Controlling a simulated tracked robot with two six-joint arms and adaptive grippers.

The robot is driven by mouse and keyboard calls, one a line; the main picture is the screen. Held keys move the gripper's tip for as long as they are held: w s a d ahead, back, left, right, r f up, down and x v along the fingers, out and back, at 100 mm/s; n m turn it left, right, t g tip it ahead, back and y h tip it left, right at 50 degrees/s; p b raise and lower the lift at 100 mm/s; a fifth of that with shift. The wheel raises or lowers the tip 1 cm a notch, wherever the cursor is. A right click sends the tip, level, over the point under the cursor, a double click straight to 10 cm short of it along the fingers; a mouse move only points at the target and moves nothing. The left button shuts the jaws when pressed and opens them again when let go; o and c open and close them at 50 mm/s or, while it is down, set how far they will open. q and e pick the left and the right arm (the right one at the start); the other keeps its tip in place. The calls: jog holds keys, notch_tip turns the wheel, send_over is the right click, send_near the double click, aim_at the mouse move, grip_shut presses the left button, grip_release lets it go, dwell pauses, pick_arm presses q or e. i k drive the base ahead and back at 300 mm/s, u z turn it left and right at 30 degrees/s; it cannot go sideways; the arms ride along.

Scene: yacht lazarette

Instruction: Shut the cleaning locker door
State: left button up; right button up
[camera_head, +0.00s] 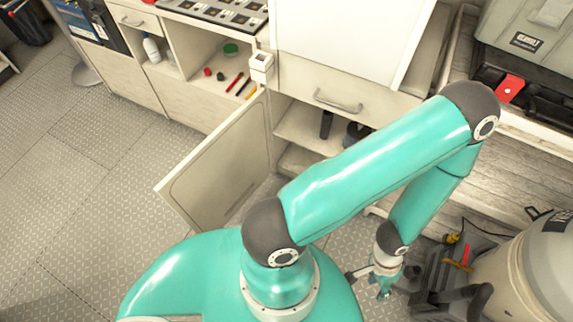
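A pale cream locker door (222,160) stands swung open in the middle of the head view, its free edge toward the lower left. It is hinged at the cabinet front, beside an open compartment (305,128) with shelves and dark items inside. I take it for the cleaning locker door; no label shows. My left arm's teal links cross in front of the compartment and hide part of it. My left gripper (381,284) hangs low, to the right of the door and apart from it. Its fingers are too small to read. My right gripper is out of view.
A drawer with a metal handle (338,102) sits above the compartment. An open shelf (222,75) to the left holds small tools. A grey case (528,35) stands at upper right, and a pale drum (535,270) and dark equipment at lower right. The metal floor (80,190) at left is clear.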

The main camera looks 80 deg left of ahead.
aim_at(207, 189)
jog(key=u, duration=0.8)
jog(key=i, duration=0.1)
jog(key=z, duration=1.45)
jog(key=k, duration=1.7)
jog(key=u, duration=0.4)
jog(key=k, duration=1.2)
jog(key=u, duration=1.25)
jog(key=i, duration=0.5)
jog(key=z, duration=0.05)
